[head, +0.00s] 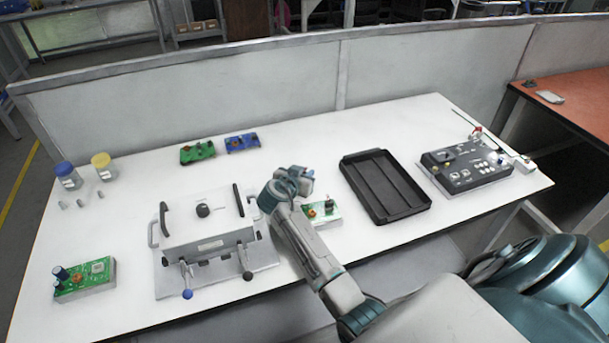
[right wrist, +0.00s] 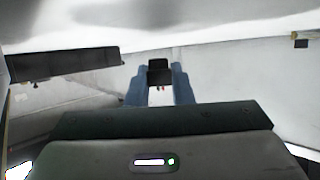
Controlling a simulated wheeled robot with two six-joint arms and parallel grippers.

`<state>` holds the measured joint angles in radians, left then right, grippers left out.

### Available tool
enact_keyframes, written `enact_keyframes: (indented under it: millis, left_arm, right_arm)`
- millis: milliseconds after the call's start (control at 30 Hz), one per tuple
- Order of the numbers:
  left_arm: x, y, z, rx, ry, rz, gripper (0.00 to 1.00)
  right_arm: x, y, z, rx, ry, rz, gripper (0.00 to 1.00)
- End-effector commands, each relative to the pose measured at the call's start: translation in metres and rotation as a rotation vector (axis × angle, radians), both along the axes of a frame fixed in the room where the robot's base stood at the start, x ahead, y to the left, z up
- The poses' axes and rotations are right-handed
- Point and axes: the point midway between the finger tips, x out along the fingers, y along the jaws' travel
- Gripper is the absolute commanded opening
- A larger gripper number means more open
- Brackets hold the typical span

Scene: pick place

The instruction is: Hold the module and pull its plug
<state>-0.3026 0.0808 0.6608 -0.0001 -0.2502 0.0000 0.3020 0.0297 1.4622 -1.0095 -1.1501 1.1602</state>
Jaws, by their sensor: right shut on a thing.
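My right gripper (head: 304,175) is over the middle of the white table. Whether this is the plug I cannot tell. A green circuit board (head: 325,212) lies just right of my right forearm, partly hidden by it. Other green boards lie at the front left (head: 84,281) and back (head: 197,152), beside a blue board (head: 242,142). Which one is the module is not clear. My left gripper is not in view.
A white fixture (head: 205,235) with black handles stands left of my right arm. A black tray (head: 385,188) and a dark control box (head: 466,165) are to the right. Two jars (head: 66,176) stand at the left. A grey partition (head: 250,85) runs behind the table.

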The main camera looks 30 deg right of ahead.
Motion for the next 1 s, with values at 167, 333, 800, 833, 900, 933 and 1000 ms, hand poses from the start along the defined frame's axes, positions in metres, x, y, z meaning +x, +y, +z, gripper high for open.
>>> enact_keyframes:
  millis: [167, 333, 800, 833, 900, 933, 1000]
  left_arm:
    - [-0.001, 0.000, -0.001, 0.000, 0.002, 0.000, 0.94]
    - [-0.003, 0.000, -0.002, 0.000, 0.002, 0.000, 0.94]
    - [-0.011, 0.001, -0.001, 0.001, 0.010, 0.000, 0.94]
    - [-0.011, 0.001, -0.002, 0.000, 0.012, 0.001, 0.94]
    - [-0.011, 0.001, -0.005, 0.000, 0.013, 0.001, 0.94]
    - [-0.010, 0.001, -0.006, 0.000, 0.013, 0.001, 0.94]
    - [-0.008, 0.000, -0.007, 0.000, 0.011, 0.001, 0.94]
  right_arm:
    - [-0.005, 0.001, -0.014, 0.005, 0.025, 0.000, 0.42]
    - [-0.005, 0.002, -0.015, 0.007, 0.026, 0.000, 0.42]
    - [-0.019, 0.028, 0.008, 0.010, 0.018, 0.001, 0.42]
    - [-0.022, 0.032, 0.011, 0.010, 0.017, 0.001, 0.42]
    - [-0.028, 0.042, 0.017, 0.009, 0.016, -0.001, 0.42]
    - [-0.030, 0.045, 0.020, 0.008, 0.015, -0.001, 0.42]
    - [-0.034, 0.052, 0.024, 0.007, 0.015, 0.001, 0.42]
